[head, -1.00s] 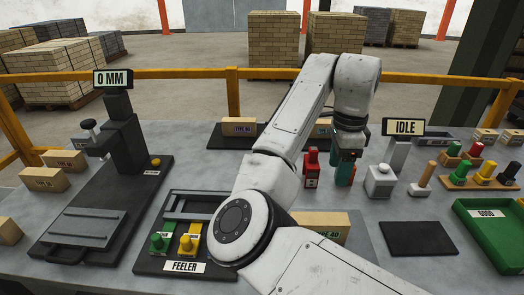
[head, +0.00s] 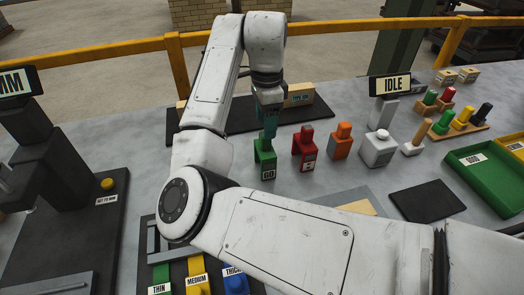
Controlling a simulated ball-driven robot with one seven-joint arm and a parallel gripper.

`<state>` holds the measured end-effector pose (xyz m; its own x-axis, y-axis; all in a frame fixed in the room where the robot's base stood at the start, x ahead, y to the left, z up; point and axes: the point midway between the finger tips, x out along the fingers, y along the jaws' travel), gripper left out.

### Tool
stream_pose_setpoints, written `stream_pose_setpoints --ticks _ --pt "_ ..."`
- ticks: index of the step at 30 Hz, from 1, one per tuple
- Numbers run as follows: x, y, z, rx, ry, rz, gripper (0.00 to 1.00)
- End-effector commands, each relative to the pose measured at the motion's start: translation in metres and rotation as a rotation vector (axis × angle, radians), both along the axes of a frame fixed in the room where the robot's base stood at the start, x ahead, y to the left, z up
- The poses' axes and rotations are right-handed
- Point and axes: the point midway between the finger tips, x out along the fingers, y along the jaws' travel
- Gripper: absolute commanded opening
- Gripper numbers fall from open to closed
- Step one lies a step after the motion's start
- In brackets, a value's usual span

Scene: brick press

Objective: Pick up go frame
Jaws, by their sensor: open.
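The go frame (head: 265,160) is a small green frame with a white GO label, standing upright on the grey table near the middle of the head view. My gripper (head: 268,132), with teal fingers, points down right at the top of it. The jaws are open. The fingertips overlap the frame's top in the picture, and I cannot tell whether they touch it or are around it.
A red frame (head: 303,150), an orange piece (head: 341,142) and a grey block with a white knob (head: 379,150) stand close to the right. A dark mat with a brick (head: 299,95) lies behind. A black pad (head: 427,201) and green tray (head: 490,180) are further right.

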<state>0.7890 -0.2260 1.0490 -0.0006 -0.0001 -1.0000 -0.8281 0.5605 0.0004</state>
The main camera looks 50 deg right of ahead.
Motion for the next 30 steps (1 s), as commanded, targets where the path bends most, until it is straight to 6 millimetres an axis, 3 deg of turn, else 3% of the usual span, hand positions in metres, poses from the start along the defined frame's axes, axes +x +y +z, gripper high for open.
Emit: stream_pose_setpoints --ticks 18,26,30 --pt "0.005 -0.002 -0.062 0.001 0.000 0.001 0.62" --pt "0.005 -0.002 -0.065 0.001 -0.001 0.001 0.62" --pt "0.005 -0.002 -0.065 0.001 -0.001 0.001 0.49"
